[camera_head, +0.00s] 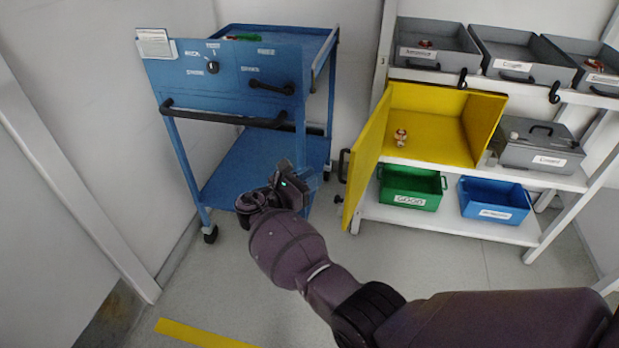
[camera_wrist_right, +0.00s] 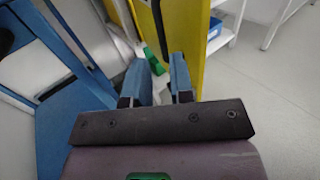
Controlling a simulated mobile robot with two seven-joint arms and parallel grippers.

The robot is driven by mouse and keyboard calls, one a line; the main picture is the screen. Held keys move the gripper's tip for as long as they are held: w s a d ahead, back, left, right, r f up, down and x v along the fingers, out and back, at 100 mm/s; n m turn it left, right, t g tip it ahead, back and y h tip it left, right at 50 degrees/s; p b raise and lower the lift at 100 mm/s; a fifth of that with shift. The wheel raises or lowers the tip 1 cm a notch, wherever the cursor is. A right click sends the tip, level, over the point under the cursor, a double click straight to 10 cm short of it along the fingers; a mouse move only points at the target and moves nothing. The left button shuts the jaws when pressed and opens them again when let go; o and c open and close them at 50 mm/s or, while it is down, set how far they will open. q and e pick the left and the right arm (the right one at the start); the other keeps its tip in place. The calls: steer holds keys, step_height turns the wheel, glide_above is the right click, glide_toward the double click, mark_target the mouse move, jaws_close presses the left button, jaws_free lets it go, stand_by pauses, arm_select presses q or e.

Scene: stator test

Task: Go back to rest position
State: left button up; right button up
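My right arm (camera_head: 370,305) reaches in from the lower right in the head view. Its gripper (camera_head: 308,182) hangs in front of the blue cart, left of the yellow box's open door. In the right wrist view the two bluish fingers of my right gripper (camera_wrist_right: 160,76) stand apart with nothing between them. The cart's blue frame is on the left there, and the yellow door is just beyond the fingers. Whether the fingers touch the door or cart cannot be told. My left gripper is in neither view.
The blue cart (camera_head: 240,165) has a panel with a knob and handle. The yellow box (camera_head: 440,125) on the white shelf holds a small copper part (camera_head: 400,137); its door (camera_head: 366,160) sticks out. Green (camera_head: 408,187) and blue bins (camera_head: 494,198) sit below.

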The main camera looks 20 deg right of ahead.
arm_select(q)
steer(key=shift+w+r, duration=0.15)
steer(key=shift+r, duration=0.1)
arm_select(e)
steer(key=shift+d, duration=0.1)
